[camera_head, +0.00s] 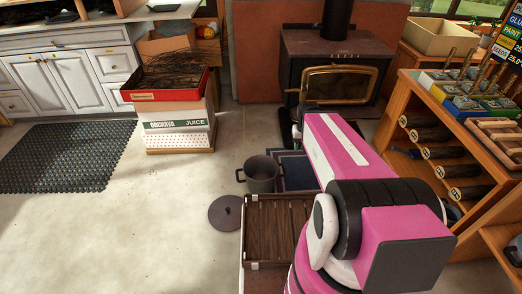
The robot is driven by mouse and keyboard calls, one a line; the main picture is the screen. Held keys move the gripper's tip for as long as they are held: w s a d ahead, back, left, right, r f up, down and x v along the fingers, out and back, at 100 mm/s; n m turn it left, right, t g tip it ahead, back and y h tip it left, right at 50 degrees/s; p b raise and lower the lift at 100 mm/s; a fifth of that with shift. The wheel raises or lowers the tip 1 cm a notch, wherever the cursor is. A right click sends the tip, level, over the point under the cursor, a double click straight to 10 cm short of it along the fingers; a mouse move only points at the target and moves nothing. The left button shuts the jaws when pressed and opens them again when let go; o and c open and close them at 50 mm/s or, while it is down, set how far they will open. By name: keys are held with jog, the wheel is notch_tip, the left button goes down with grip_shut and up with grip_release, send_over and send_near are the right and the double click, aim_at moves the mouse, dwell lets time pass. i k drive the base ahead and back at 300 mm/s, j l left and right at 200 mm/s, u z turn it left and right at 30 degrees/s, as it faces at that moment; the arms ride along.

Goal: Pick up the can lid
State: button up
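A dark grey round lid (225,213) with a small knob lies flat on the pale floor; it is the only loose lid I can make out, and I take it for the can lid. A grey pot (261,174) with side handles stands open just behind and to the right of it, apart from the lid. My pink and black arm fills the lower right and reaches away toward the stove. My gripper cannot be made out; the arm's own links hide that area.
A dark slatted wooden crate (247,232) stands right of the lid. Stacked boxes (178,138) stand further back. A wooden shelf (402,96) stands right. Floor left of the lid is clear.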

aim_at(224, 214)
jog(key=u, duration=0.35)
jog(key=j+u, duration=0.15)
jog(key=u, duration=0.55)
jog(key=z, duration=0.75)
jog(key=k+j, duration=0.15)
jog(key=j, duration=0.2)
jog(key=k+j+u, duration=0.1)
jog(key=j, duration=0.25)
jog(key=k+j, duration=0.25)
jog(key=j+u, duration=0.05)
jog(key=j, duration=0.05)
